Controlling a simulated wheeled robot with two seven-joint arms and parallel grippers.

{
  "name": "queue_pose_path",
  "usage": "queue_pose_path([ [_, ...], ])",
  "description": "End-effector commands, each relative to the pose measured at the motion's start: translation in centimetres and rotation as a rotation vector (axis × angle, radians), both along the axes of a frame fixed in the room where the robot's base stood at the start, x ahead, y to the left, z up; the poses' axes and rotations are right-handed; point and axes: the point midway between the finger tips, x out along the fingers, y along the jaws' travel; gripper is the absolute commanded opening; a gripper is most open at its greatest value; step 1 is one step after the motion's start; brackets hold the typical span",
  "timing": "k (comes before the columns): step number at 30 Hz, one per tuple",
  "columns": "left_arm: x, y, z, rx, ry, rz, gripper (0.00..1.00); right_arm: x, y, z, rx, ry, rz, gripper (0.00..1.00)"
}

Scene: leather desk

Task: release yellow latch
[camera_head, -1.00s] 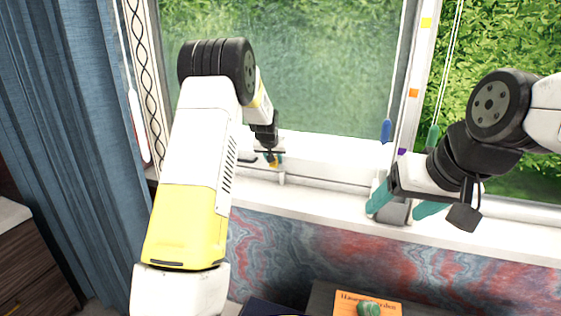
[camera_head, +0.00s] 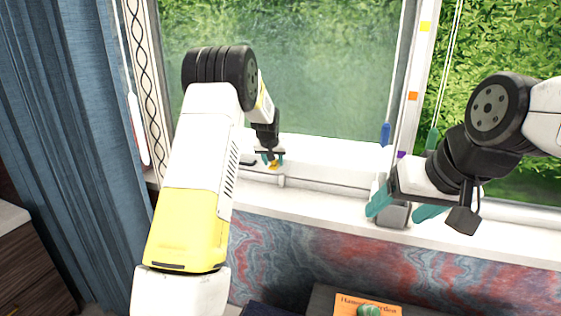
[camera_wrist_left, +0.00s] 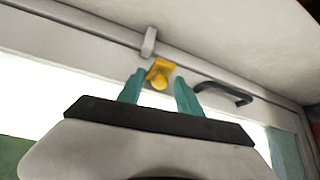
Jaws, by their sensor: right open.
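The yellow latch (camera_wrist_left: 159,74) sits on the white window frame and shows between the fingertips of my left gripper (camera_wrist_left: 160,86) in the left wrist view. The teal fingers stand apart on either side of it, with a visible gap on the right; contact on the left is unclear. In the head view, my left gripper (camera_head: 272,159) is at the lower window frame, with a small bit of the yellow latch (camera_head: 273,165) showing. My right gripper (camera_head: 405,211) is open over the sill at the right, its teal fingers spread.
A black handle (camera_wrist_left: 224,93) is right of the latch in the left wrist view, and a light bracket (camera_wrist_left: 149,42) is just beyond it. A grey block (camera_head: 395,213) is by my right gripper. A blue curtain (camera_head: 60,130) hangs at the left.

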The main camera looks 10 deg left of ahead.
Motion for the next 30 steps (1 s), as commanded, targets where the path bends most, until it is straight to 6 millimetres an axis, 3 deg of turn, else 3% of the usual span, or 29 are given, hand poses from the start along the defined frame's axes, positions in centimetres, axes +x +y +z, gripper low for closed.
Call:
queue_pose_path([
  [5,-0.5,0.0,0.9,-0.001,-0.002,-0.001,0.42,0.0,0.0,0.0,0.000,0.000,0.000,0.71],
  [18,-4.2,-0.1,6.1,0.000,-0.001,0.000,0.42,0.0,0.0,0.0,0.000,0.000,0.000,0.71],
  [30,-4.6,0.0,6.5,-0.001,0.000,0.000,0.42,0.0,0.0,0.0,0.000,0.000,0.000,0.71],
])
